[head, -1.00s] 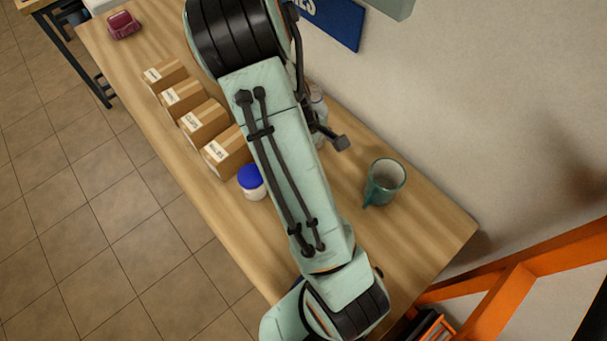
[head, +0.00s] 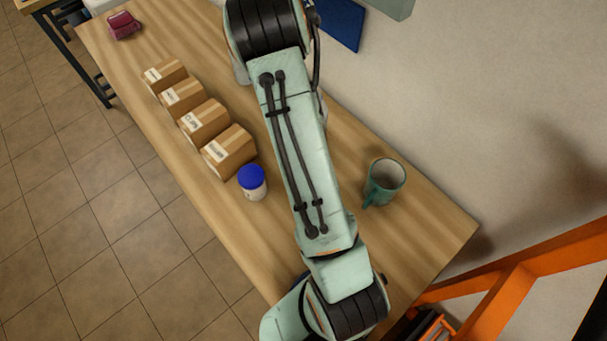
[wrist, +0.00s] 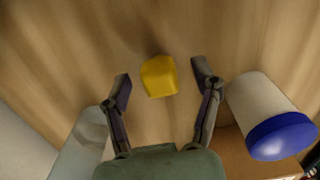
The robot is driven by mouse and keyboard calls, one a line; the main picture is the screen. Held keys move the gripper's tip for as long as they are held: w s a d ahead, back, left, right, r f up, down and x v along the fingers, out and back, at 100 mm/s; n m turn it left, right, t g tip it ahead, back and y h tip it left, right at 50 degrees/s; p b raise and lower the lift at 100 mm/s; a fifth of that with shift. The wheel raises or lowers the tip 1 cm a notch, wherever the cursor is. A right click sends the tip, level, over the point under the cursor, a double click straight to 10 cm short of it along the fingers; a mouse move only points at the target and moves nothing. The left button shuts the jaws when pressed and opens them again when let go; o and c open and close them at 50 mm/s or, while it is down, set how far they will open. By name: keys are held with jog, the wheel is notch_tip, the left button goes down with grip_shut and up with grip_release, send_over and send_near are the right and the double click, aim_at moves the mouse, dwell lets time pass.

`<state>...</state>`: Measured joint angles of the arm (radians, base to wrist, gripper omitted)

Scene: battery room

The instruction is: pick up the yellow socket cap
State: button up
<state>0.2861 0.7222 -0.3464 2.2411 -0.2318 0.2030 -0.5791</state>
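The yellow socket cap (wrist: 159,76) lies on the wooden table in the wrist view, a little beyond and between my fingertips. My gripper (wrist: 161,85) is open, with one finger to the left of the cap and one to the right. Neither finger seems to touch it, and nothing is held. In the head view my arm hides both the cap and the gripper.
A white jar with a blue lid (head: 252,181) stands close to the right finger in the wrist view (wrist: 270,115). Several cardboard boxes (head: 229,151) line the table's left edge. A teal mug (head: 384,183) stands right of my arm. A clear container (wrist: 82,140) is at lower left.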

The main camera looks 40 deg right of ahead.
jog(key=c, duration=0.9)
jog(key=shift+r, duration=0.1)
